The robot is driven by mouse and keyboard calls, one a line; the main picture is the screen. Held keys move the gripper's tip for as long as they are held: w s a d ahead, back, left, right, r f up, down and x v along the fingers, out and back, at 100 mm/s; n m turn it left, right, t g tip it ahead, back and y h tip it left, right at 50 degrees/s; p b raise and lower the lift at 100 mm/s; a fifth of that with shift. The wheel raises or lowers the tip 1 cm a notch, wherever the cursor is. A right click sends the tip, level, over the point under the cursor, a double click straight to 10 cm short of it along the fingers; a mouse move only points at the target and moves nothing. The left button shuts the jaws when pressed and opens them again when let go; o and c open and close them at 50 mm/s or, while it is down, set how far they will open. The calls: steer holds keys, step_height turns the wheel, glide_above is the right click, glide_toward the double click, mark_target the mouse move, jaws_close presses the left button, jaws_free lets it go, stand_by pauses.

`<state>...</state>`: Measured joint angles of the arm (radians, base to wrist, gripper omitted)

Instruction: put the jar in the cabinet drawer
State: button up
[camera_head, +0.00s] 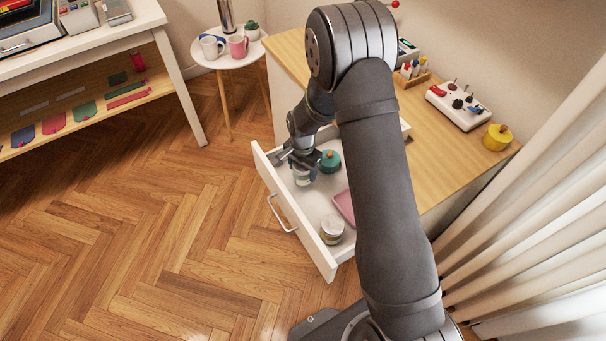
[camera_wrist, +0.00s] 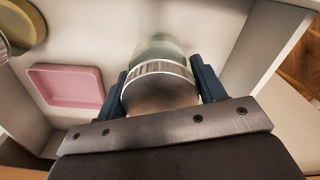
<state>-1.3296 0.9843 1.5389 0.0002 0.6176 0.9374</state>
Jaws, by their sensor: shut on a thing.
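The cabinet drawer (camera_head: 311,207) is pulled open, and its inside floor fills much of the wrist view. My gripper (camera_head: 299,165) is inside the drawer's outline near its far left corner. In the wrist view, my gripper (camera_wrist: 162,85) has one dark finger on each side of a jar (camera_wrist: 158,70) with a ribbed metal lid and a greenish, clear body. The fingers are shut on it. The jar (camera_head: 302,178) shows partly below the gripper in the head view. I cannot tell whether its base touches the drawer floor.
The drawer also holds a teal round container (camera_head: 330,161), a pink tray (camera_head: 344,207) and another lidded jar (camera_head: 332,229). The cabinet top (camera_head: 440,150) carries a white control box (camera_head: 458,105) and a yellow pot (camera_head: 497,137). A small round table (camera_head: 228,60) with mugs stands behind.

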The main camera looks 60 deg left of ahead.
mark_target(303, 175)
steer(key=shift+f, duration=1.6)
steer(key=shift+f, duration=0.15)
steer(key=o, duration=1.1)
step_height(303, 175, up, 12)
steer(key=shift+r, duration=0.15)
